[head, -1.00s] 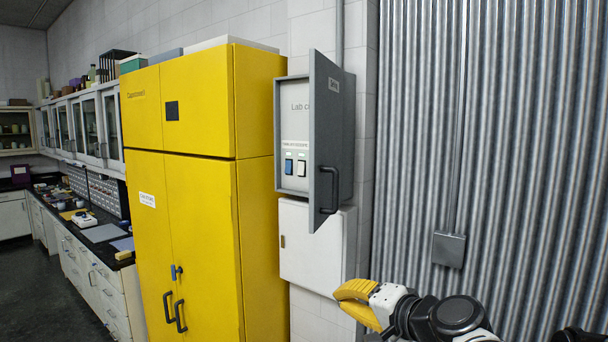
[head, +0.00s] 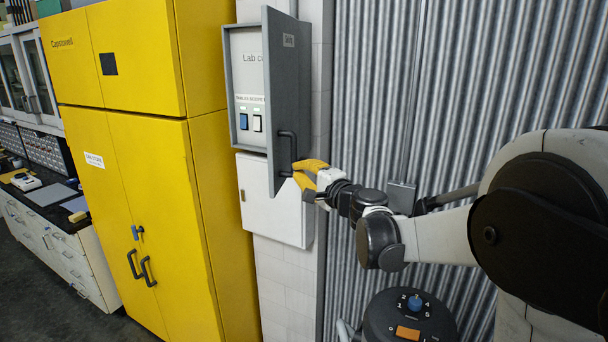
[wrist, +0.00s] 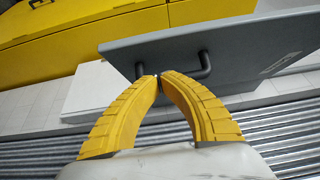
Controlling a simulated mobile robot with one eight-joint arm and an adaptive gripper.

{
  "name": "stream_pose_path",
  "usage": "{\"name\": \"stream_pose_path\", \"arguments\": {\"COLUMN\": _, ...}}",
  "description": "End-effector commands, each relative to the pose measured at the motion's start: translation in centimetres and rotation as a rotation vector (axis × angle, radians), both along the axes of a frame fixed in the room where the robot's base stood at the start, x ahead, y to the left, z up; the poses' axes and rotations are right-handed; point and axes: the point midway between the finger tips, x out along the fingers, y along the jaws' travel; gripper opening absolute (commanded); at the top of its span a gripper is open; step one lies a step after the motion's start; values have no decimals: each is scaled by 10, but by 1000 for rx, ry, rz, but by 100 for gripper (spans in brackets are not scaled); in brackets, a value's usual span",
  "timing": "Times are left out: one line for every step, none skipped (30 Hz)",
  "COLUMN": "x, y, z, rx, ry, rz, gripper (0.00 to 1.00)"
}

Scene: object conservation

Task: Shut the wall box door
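The wall box (head: 228,85) hangs on the white wall, and its grey door (head: 281,75) stands open, swung out toward me. Blue and white switches (head: 250,122) show inside the box. The door's dark handle (head: 294,146) is on its outer face, low down near the free edge. My gripper (head: 295,172) is at the handle's lower part in the head view. In the wrist view my yellow fingertips (wrist: 158,77) come together in front of the handle bar (wrist: 184,77), with almost no gap. I cannot tell whether they touch it. Nothing is seen held between them.
A tall yellow cabinet (head: 150,190) stands left of the wall box. A closed white box (head: 275,205) is mounted just below it. A corrugated metal wall (head: 440,80) with a small grey box (head: 402,197) is to the right. Floor shows at the lower left.

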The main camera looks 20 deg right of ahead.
Motion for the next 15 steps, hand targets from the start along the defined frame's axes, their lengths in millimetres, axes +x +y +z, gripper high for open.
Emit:
{"name": "stream_pose_path", "arguments": {"x": 8, "y": 5, "z": 1, "rx": 0, "ry": 0, "rz": 2, "gripper": 0}}
{"name": "stream_pose_path", "arguments": {"x": 10, "y": 11, "z": 2, "rx": 0, "ry": 0, "rz": 4, "gripper": 0}}
{"name": "stream_pose_path", "arguments": {"x": 12, "y": 17, "z": 2, "rx": 0, "ry": 0, "rz": 3, "gripper": 0}}
{"name": "stream_pose_path", "arguments": {"x": 14, "y": 21, "z": 2, "rx": 0, "ry": 0, "rz": 3, "gripper": 0}}
{"name": "stream_pose_path", "arguments": {"x": 16, "y": 24, "z": 2, "rx": 0, "ry": 0, "rz": 3, "gripper": 0}}
{"name": "stream_pose_path", "arguments": {"x": 18, "y": 27, "z": 2, "rx": 0, "ry": 0, "rz": 2, "gripper": 0}}
{"name": "stream_pose_path", "arguments": {"x": 19, "y": 29, "z": 1, "rx": 0, "ry": 0, "rz": 2, "gripper": 0}}
{"name": "stream_pose_path", "arguments": {"x": 20, "y": 31, "z": 1, "rx": 0, "ry": 0, "rz": 1, "gripper": 0}}
{"name": "stream_pose_path", "arguments": {"x": 21, "y": 34, "z": 1, "rx": 0, "ry": 0, "rz": 1, "gripper": 0}}
{"name": "stream_pose_path", "arguments": {"x": 22, "y": 35, "z": 1, "rx": -1, "ry": 0, "rz": 1, "gripper": 0}}
{"name": "stream_pose_path", "arguments": {"x": 23, "y": 36, "z": 1, "rx": -1, "ry": 0, "rz": 1, "gripper": 0}}
{"name": "stream_pose_path", "arguments": {"x": 23, "y": 36, "z": 1, "rx": -1, "ry": 0, "rz": 0, "gripper": 0}}
{"name": "stream_pose_path", "arguments": {"x": 23, "y": 37, "z": 0, "rx": -1, "ry": 0, "rz": 0, "gripper": 0}}
{"name": "stream_pose_path", "arguments": {"x": 23, "y": 37, "z": 0, "rx": -1, "ry": 0, "rz": 0, "gripper": 0}}
{"name": "stream_pose_path", "arguments": {"x": 23, "y": 37, "z": 0, "rx": -1, "ry": 0, "rz": 0, "gripper": 0}}
